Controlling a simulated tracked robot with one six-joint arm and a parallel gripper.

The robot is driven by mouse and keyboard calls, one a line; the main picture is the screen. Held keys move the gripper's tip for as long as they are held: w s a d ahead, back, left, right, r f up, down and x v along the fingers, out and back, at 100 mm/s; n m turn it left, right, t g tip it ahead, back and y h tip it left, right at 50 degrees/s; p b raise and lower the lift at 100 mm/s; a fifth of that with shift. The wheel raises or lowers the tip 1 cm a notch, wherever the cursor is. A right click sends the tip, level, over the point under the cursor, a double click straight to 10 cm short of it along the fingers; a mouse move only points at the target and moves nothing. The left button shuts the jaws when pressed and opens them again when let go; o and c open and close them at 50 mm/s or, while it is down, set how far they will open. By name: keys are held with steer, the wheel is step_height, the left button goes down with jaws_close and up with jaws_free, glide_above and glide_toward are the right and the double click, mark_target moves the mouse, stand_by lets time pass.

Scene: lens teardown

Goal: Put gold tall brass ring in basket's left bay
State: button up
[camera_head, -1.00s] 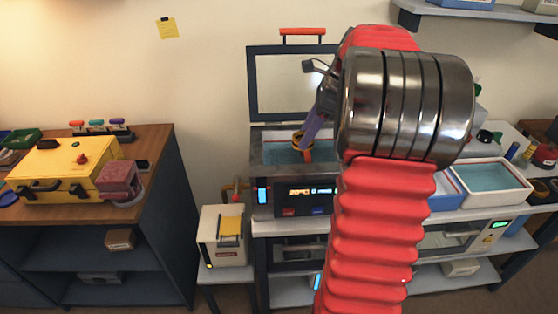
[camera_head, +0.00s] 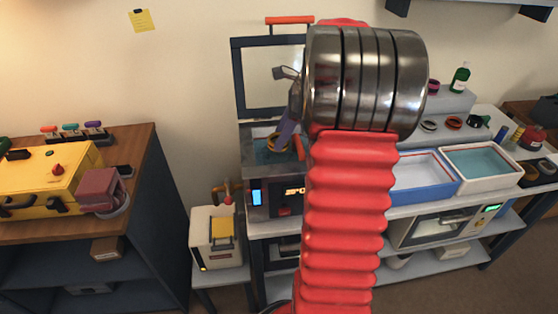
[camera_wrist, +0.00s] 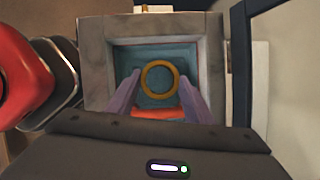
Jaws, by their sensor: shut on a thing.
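My gripper (camera_head: 281,138) has purple fingers and points down over the open machine with the raised lid (camera_head: 234,85). In the wrist view, my gripper (camera_wrist: 160,84) is shut on the gold brass ring (camera_wrist: 144,80), which lies flat between the fingertips. The ring also shows in the head view (camera_head: 271,143), partly covered by the fingers. It is above or inside the teal tank (camera_wrist: 125,62); its exact height is unclear. An orange-red part (camera_wrist: 158,113) shows at the near side of the tank. I cannot make out the basket or its bays.
The tank has a thick grey rim (camera_wrist: 97,65), and the dark lid frame (camera_wrist: 240,60) stands close on the right in the wrist view. A blue tray (camera_head: 428,189) and a water-filled white tray (camera_head: 482,165) stand on the right. A yellow case (camera_head: 40,180) is at left.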

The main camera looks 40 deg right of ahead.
steer(key=shift+f, duration=1.6)
steer(key=shift+f, duration=2.5)
steer(key=o, duration=1.2)
steer(key=v, duration=1.2)
steer(key=shift+w, duration=0.1)
